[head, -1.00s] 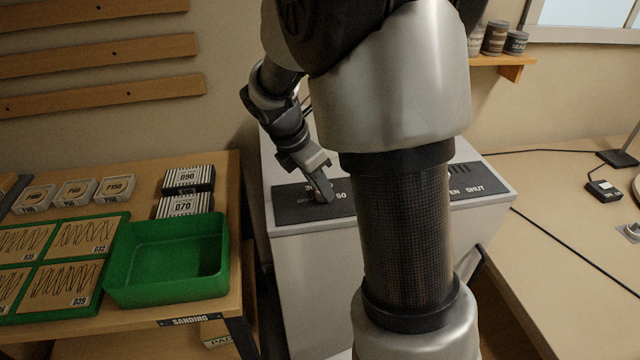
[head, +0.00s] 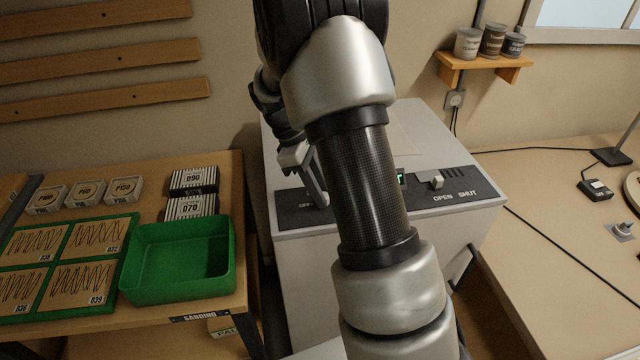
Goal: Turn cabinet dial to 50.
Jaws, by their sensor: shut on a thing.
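The grey cabinet (head: 290,240) stands in the middle of the head view, with a dark control panel (head: 288,212) along its top front edge. My gripper (head: 319,197) points down at the left part of this panel and is shut on the cabinet dial (head: 324,201). The fingers hide most of the dial, and my arm covers the scale to its right, so I cannot read its setting. A small green-lit display (head: 401,178) is partly hidden by my arm.
A pale switch (head: 437,182) marked OPEN and SHUT is on the panel's right. A green bin (head: 180,285) and sanding supplies stand on the left bench (head: 235,180). The right bench (head: 545,170) holds a cable and small devices. A shelf with cans (head: 484,62) hangs behind.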

